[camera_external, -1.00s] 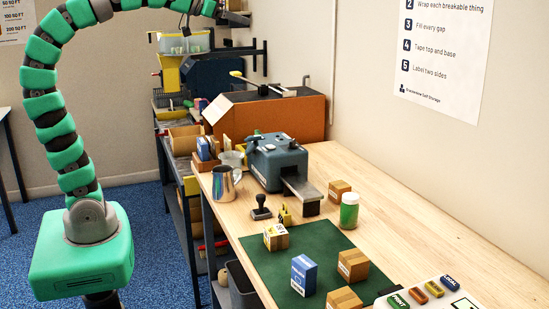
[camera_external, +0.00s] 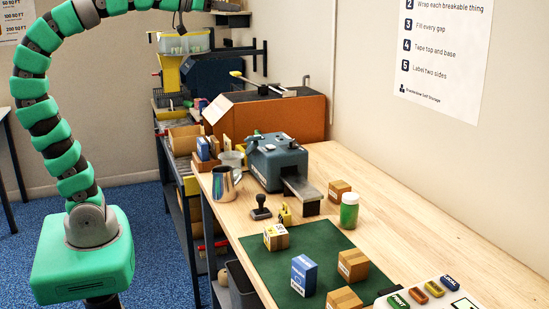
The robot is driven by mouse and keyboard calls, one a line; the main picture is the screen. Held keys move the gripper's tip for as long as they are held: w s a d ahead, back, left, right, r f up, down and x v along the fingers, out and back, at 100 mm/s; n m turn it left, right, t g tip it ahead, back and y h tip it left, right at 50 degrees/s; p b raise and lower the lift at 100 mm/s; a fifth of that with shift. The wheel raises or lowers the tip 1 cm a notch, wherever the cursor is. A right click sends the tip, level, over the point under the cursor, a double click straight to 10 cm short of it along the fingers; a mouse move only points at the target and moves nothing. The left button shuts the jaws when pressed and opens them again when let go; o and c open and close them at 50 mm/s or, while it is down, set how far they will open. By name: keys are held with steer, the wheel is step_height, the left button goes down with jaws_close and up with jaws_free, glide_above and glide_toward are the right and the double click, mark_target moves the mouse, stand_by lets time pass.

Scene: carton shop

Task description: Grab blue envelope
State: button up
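I cannot clearly make out a blue envelope. Blue upright items (camera_external: 204,149) stand in a small wooden holder at the left end of the bench, and one of them may be it. A blue and white box (camera_external: 304,275) stands on the green mat. My gripper (camera_external: 181,24) is small and dark near the top edge, high above the shelving and apart from the blue items. Its fingers are too small to tell whether they are open or shut.
The green mat (camera_external: 262,262) also carries several cartons. A grey-blue machine (camera_external: 276,162), a metal jug (camera_external: 224,184), a stamp (camera_external: 261,207) and a green jar (camera_external: 349,212) stand on the bench. An orange-brown case (camera_external: 290,118) stands behind. The bench's right side is mostly clear.

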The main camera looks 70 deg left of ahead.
steer(key=w+a+f+n+t+b, duration=0.2)
steer(key=w+a+f+n+t, duration=0.15)
steer(key=w, duration=0.75)
steer(key=w+a+f+n+g+y+b, duration=0.1)
steer(key=w+a+f+n+g+y, duration=0.2)
steer(key=a+f+n+y, duration=0.5)
steer(key=w+a+f+n+g+y+b, duration=0.2)
steer(key=a+f+y, duration=0.1)
steer(key=a+f, duration=0.85)
steer(key=n+g+y+b, duration=0.25)
steer(key=n+g, duration=0.25)
steer(key=g, duration=0.9)
glide_toward(203, 141)
steer(key=x, duration=0.4)
steer(key=shift+m+y, duration=0.25)
steer(key=shift+y, duration=0.1)
steer(key=shift+f+b+x, duration=0.15)
steer(key=shift+b+x, duration=0.2)
steer(key=shift+x, duration=1.15)
steer(key=shift+f+b+x, duration=0.2)
steer(key=shift+b+x, duration=0.15)
steer(key=shift+x, duration=1.1)
steer(key=shift+a+f, duration=0.1)
steer(key=shift+a, duration=0.45)
steer(key=shift+c, duration=0.4)
